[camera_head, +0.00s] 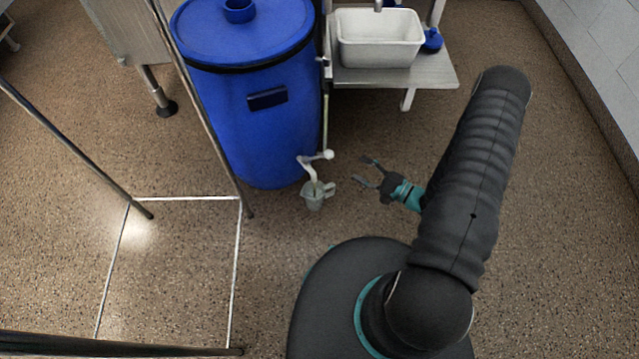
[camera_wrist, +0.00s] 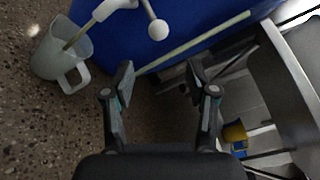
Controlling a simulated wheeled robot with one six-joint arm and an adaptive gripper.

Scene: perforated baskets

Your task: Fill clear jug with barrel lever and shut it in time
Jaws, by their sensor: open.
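The blue barrel (camera_head: 265,115) stands upright on the floor, with a white tap low on its side. The tap's lever (camera_head: 318,157) ends in a round white knob, which also shows in the wrist view (camera_wrist: 158,30). The clear jug (camera_head: 313,198) is under the spout, its handle to the right; in the wrist view the jug (camera_wrist: 47,58) is at the upper left. A thin stream seems to run from the spout into it. My gripper (camera_head: 362,170) is open and empty, right of the lever and apart from it. In the wrist view its fingers (camera_wrist: 160,82) are spread below the knob.
A white basin (camera_head: 379,52) sits on a metal stand (camera_head: 440,73) behind, right of the barrel. A blue bottle (camera_head: 432,42) is beside the basin. A metal frame (camera_head: 238,270) stands at the left.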

